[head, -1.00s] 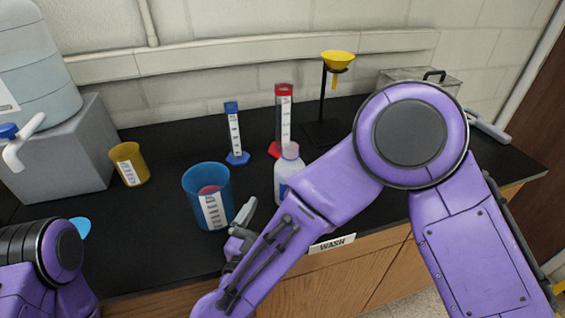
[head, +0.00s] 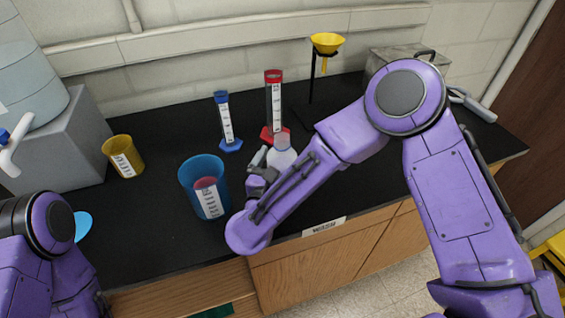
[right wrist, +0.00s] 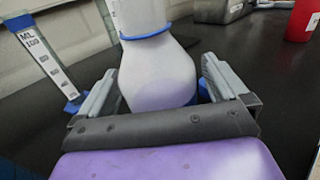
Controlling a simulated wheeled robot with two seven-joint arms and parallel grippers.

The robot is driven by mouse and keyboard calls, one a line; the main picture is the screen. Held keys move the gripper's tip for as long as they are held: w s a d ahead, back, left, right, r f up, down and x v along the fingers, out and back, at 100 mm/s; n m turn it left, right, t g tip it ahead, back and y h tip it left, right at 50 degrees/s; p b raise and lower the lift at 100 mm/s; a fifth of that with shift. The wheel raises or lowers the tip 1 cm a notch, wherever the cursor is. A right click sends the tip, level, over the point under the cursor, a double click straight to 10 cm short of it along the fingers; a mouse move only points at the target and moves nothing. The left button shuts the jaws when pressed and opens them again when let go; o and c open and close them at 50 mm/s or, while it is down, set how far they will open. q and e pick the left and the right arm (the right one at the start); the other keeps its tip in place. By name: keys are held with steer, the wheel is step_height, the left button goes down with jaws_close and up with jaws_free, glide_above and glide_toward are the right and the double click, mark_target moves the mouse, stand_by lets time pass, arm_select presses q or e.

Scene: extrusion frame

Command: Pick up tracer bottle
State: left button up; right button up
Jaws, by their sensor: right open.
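The tracer bottle, a pale white bottle (head: 283,156), stands upright on the black counter, partly hidden by my right gripper (head: 268,160). In the right wrist view the white bottle (right wrist: 158,72), with a blue ring around its neck, sits between the two fingers of the right gripper (right wrist: 160,85). The fingers are open, one on each side, and a gap shows beside the bottle. My left arm shows at the lower left in the head view, but its gripper is out of view.
A blue beaker (head: 188,177) stands left of the bottle, a yellow beaker (head: 123,155) farther left. Behind are a blue-based cylinder (head: 226,122), a red-based cylinder (head: 273,100) and a stand with a yellow funnel (head: 327,43). The counter's front edge runs close to my right arm.

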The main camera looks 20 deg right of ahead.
steer(key=c, duration=1.2)
